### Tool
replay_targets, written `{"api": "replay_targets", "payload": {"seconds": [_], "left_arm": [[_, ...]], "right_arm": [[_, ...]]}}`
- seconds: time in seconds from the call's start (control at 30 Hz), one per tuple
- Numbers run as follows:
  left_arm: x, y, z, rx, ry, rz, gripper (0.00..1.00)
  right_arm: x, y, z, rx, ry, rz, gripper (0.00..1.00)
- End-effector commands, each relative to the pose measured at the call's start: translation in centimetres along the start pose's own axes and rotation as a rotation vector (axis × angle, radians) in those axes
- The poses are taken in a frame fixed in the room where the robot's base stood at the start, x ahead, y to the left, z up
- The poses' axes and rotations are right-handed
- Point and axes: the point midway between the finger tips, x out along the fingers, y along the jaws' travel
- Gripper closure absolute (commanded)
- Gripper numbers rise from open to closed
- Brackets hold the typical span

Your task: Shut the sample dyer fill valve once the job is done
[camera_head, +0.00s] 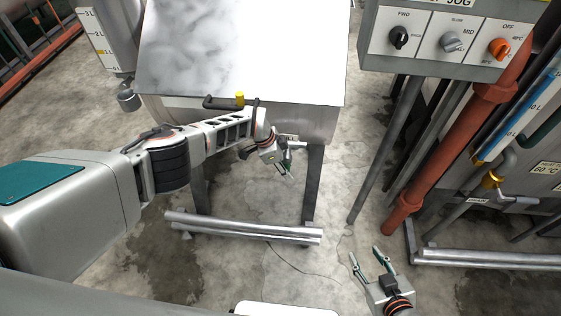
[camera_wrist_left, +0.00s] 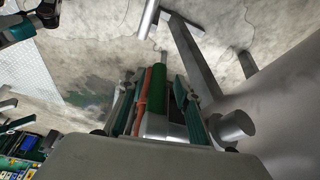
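The sample dyer (camera_head: 305,121) is a steel vessel with a pale flat lid. A partly covered label (camera_head: 291,137) ending in "LL" shows on its front beside my left gripper (camera_head: 288,160). My left gripper is at the lower front of the vessel. In the left wrist view its teal fingers (camera_wrist_left: 158,103) stand apart, with a green cylinder (camera_wrist_left: 160,85) and a thin red-orange strip (camera_wrist_left: 143,102) between them; I cannot tell whether they touch. The fill valve is not clearly identifiable behind the arm and gripper. My right gripper (camera_head: 366,255) is open and empty, low above the floor.
A jog control panel (camera_head: 450,42) with several knobs stands right. A red pipe (camera_head: 450,145) slants down there. Bare floor lies between the steel legs and my right gripper.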

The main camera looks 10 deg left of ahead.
Motion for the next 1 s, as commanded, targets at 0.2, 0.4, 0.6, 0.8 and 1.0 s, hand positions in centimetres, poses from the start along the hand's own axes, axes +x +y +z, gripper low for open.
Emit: {"api": "replay_targets", "payload": {"seconds": [0.2, 0.4, 0.6, 0.8, 1.0], "left_arm": [[-1.3, -0.1, 0.1, 0.005, 0.0, -0.002, 0.67], [-2.7, 0.1, 0.2, 0.002, -0.001, 0.001, 0.67], [-4.8, 0.3, 0.2, 0.001, -0.001, 0.002, 0.67], [-6.4, 0.2, 0.2, 0.001, -0.002, 0.002, 0.67], [-6.9, 0.3, 0.2, 0.0, -0.002, 0.002, 0.67]], "right_arm": [[0.0, -0.1, 0.0, 0.001, -0.001, 0.0, 0.6], [0.0, -0.1, 0.1, 0.001, -0.001, -0.001, 0.6], [0.0, -0.1, 0.1, 0.001, -0.001, -0.001, 0.6], [0.0, -0.1, 0.1, 0.001, -0.001, -0.001, 0.6], [0.0, -0.1, 0.1, 0.001, -0.001, -0.001, 0.6]]}}
